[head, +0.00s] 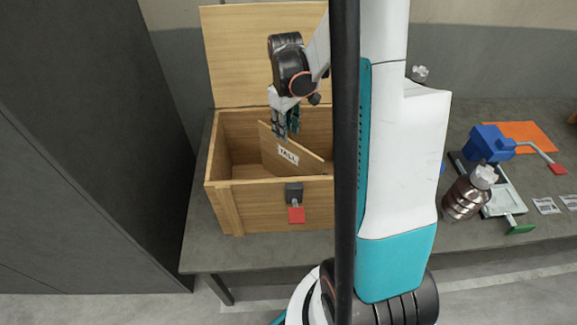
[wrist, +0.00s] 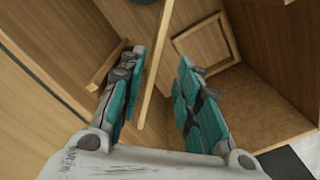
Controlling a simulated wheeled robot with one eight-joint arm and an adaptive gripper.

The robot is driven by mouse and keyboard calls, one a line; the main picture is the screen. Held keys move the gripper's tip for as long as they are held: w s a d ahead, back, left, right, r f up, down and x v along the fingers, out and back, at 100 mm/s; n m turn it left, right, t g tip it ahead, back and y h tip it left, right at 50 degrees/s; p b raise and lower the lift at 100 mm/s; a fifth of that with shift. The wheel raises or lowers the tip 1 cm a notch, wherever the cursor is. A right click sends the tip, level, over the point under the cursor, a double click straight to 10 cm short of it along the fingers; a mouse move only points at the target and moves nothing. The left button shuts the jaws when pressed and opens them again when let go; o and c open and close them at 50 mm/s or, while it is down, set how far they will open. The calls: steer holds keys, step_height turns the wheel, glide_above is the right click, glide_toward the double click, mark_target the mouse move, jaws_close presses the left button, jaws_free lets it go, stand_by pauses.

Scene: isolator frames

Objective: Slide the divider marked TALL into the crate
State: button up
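The divider (head: 272,147) with a white label, which seems to read TALL, is partly inside the open wooden crate (head: 225,195). It sits slantwise, and its upper part shows above the front wall. Its lower edge is hidden, so I cannot tell whether it is seated. My gripper (head: 286,132) is at its upper edge, over the crate opening. In the wrist view my gripper (wrist: 161,62) has its teal fingers apart. The thin edge of the divider (wrist: 157,75) runs between them, nearer the left finger, with a clear gap to the right finger.
The crate lid (head: 240,50) stands open behind. A grey latch with a red tab (head: 296,214) is on the crate front. Right of my arm, the bench holds a metal bottle (head: 462,198), a blue clamp-like device (head: 488,144) and an orange sheet (head: 530,134). A dark panel (head: 90,150) stands at left.

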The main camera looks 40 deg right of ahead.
steer(key=b, duration=0.3)
glide_above(290, 159)
steer(key=w, duration=0.1)
steer(key=f, duration=0.5)
steer(key=shift+d+f, duration=0.2)
steer(key=shift+f, duration=0.1)
steer(key=shift+p, duration=0.3)
jaws_close()
